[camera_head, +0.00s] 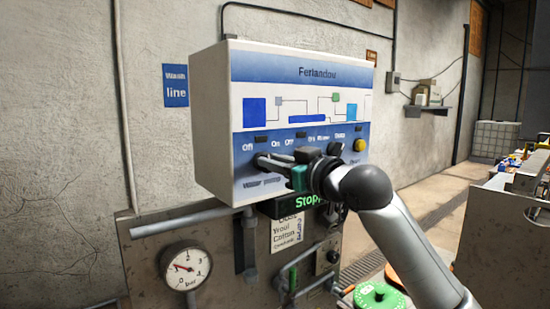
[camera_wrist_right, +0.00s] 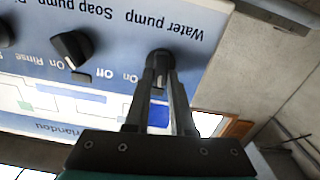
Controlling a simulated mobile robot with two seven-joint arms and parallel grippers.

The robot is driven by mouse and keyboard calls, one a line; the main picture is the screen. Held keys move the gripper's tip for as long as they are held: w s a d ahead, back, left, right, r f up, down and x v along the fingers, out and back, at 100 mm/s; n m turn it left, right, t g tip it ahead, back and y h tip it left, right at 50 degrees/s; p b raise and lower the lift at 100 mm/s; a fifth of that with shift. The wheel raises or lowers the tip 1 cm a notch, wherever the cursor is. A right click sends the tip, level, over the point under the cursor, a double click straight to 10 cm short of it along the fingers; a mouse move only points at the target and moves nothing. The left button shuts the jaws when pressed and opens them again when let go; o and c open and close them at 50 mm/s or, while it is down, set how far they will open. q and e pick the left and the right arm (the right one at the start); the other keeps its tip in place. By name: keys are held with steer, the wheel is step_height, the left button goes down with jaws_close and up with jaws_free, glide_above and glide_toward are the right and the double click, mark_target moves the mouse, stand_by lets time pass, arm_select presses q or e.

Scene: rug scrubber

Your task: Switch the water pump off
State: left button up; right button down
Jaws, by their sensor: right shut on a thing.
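The water pump knob (camera_wrist_right: 159,58) is a dark round knob beside the "Water pump" label on the white and blue control box (camera_head: 305,72). My right gripper (camera_head: 264,163) reaches in from the right to the lower left of the box front. In the right wrist view my right gripper (camera_wrist_right: 160,80) has one finger on each side of the knob and is shut on it. I cannot tell exactly where the knob points. My left gripper is not in view.
The soap pump knob (camera_wrist_right: 72,47) is beside the held knob. A yellow button (camera_head: 360,145) is at the box's right. Below are a green "Stop" display (camera_head: 308,201), a pressure gauge (camera_head: 186,267) and pipes. A green round lid (camera_head: 378,298) is at the bottom.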

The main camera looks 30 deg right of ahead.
steer(key=shift+a+n+p, duration=0.2)
steer(key=shift+n+p, duration=0.4)
steer(key=shift+n, duration=1.6)
steer(key=c, duration=0.8)
jaws_free()
steer(key=shift+o, duration=0.2)
steer(key=s+d+b, duration=0.1)
steer(key=s+b, duration=0.5)
steer(key=s, duration=0.9)
